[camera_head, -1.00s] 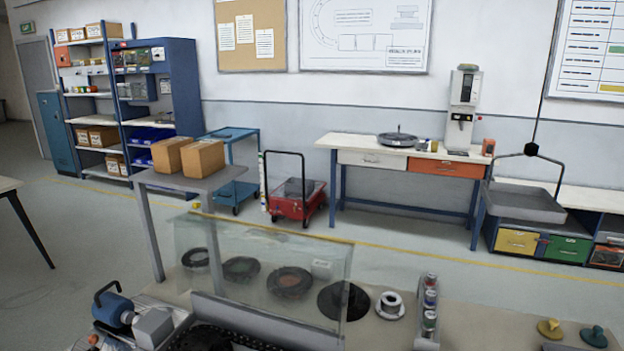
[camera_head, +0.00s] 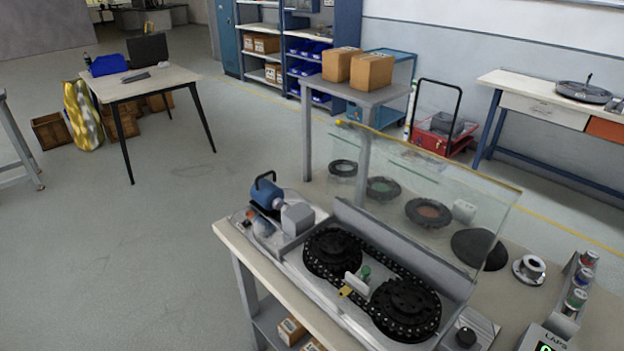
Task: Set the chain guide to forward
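The ring track is a black chain loop on a bench, running around a far-left sprocket (camera_head: 331,252) and a near-right sprocket (camera_head: 405,309). Between the sprockets is a small pale plate (camera_head: 354,283), which may be the chain guide. A green knob (camera_head: 365,271) stands beside it and a small yellow piece (camera_head: 346,291) lies at its near side. I cannot tell which way the guide is set. Neither of my grippers is in view.
A clear upright panel (camera_head: 420,190) stands behind the track. A blue motor (camera_head: 267,194) with a grey block (camera_head: 298,218) is at the left end. A black knob (camera_head: 466,337), a counter (camera_head: 545,340) and a rack of small cans (camera_head: 577,290) are at right. Floor at left is open.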

